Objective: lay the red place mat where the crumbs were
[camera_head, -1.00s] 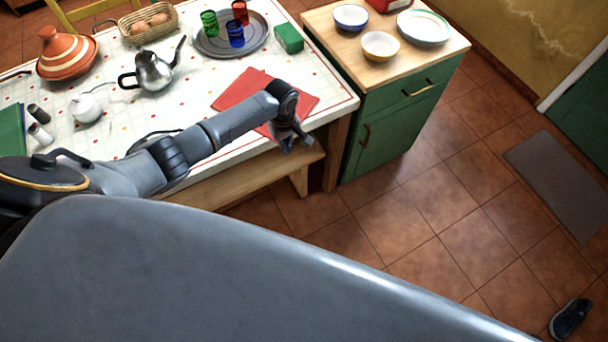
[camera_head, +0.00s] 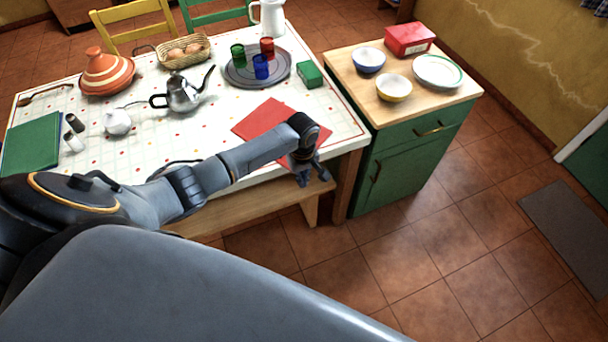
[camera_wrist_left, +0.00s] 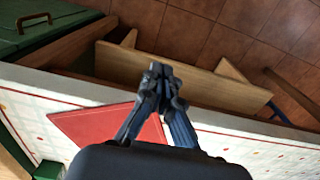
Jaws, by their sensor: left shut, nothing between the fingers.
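The red place mat (camera_head: 265,117) lies flat on the white spotted tablecloth, near the table's front right corner. My left arm covers part of it in the head view. It also shows in the left wrist view (camera_wrist_left: 97,128). My left gripper (camera_head: 303,178) is shut and empty, hanging at the table's front edge beside the mat. In the left wrist view its fingertips (camera_wrist_left: 160,70) meet over the bench below the table edge. I see no crumbs on the visible cloth. My right gripper is not in view.
A grey tray (camera_head: 238,81) with coloured glasses, a green box (camera_head: 310,74) and a metal teapot (camera_head: 183,95) stand behind the mat. A green cabinet (camera_head: 405,160) with bowls stands right of the table. A wooden bench (camera_head: 250,206) sits below the front edge.

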